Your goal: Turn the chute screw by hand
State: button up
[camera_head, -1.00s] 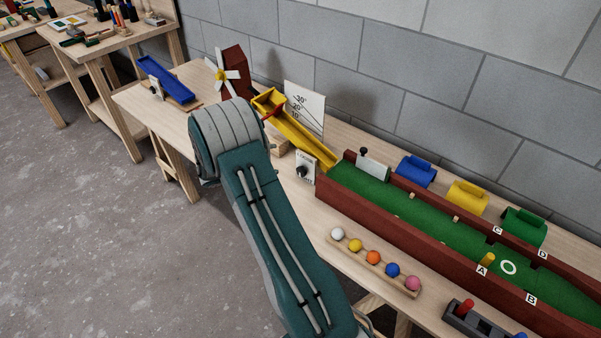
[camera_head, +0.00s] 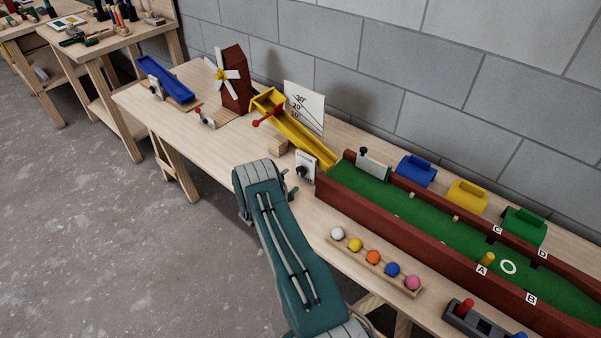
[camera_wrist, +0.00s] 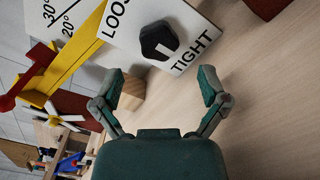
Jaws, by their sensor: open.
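The chute screw is a black knob (camera_wrist: 158,43) with a white mark, on a white plate (camera_wrist: 183,65) lettered LOOSE and TIGHT. In the head view the knob (camera_head: 303,171) stands beside the lower end of the yellow chute (camera_head: 300,137). My gripper (camera_wrist: 161,78) is open and empty in the wrist view. The knob lies just beyond the gap between its fingertips, apart from both fingers. The white mark points toward TIGHT. In the head view my arm's end hides most of the gripper, just below and left of the plate.
A wooden block (camera_wrist: 132,92) shows near the left finger. An angle board (camera_head: 305,106) stands behind the chute, which bears a red lever (camera_head: 266,117). A red-walled green lane (camera_head: 428,224) lies right. A windmill (camera_head: 235,80) stands at left. A ball rack (camera_head: 375,264) is in front.

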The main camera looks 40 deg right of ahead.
aim_at(299, 173)
jog(key=shift+w+d, duration=0.15)
jog(key=shift+d, duration=1.25)
jog(key=shift+w+d, duration=0.1)
jog(key=shift+d, duration=1.25)
jog(key=c, duration=1.2)
